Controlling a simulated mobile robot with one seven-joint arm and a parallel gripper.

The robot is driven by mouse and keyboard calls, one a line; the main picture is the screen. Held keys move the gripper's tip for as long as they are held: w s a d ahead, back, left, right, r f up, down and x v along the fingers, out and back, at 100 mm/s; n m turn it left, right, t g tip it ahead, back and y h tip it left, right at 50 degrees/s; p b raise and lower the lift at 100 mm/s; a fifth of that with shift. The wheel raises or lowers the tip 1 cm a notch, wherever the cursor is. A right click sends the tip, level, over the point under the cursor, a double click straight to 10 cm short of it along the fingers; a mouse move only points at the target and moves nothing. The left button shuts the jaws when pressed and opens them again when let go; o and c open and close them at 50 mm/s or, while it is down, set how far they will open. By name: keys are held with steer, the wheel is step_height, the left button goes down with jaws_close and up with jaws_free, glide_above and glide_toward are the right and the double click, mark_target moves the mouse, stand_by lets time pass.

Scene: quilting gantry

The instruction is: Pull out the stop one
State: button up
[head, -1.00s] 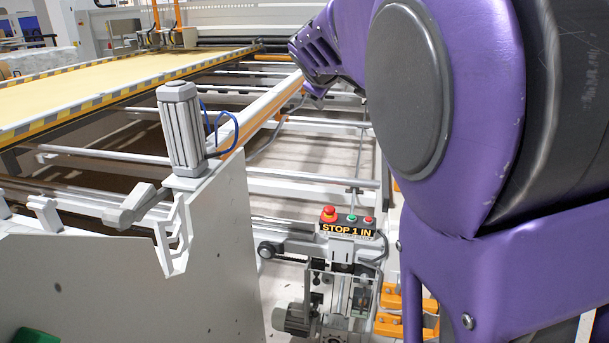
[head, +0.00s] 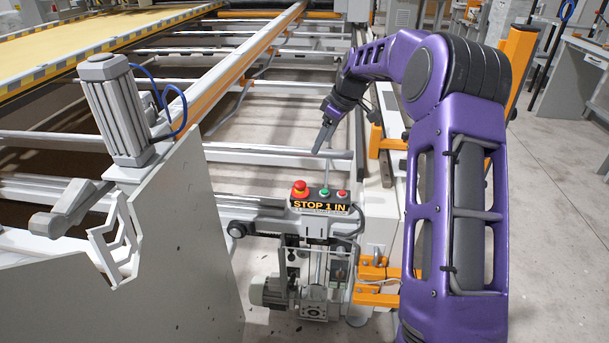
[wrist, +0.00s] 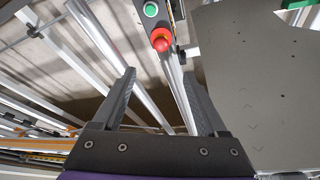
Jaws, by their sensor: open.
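The stop one button is a red mushroom button (head: 300,188) on the left end of a small dark control box (head: 325,196) labelled "STOP 1 IN". In the wrist view the red button (wrist: 160,40) lies near the top centre, ahead of the fingertips and between their lines. My gripper (head: 320,148) is above and behind the box in the head view, pointing down, apart from the button. In the wrist view my gripper (wrist: 159,73) shows both fingers spread wide with nothing between them.
A green button (head: 324,192) and a smaller red button (head: 342,194) sit beside the mushroom button. A grey side plate (head: 180,240) with a cylinder (head: 118,112) stands to the left. White rails run behind. An orange bracket (head: 375,282) and a motor (head: 270,292) are below.

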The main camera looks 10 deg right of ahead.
mark_target(301, 183)
steer(key=b+x, duration=0.1)
steer(key=x, duration=1.6)
steer(key=shift+a+f, duration=0.15)
steer(key=shift+a, duration=0.1)
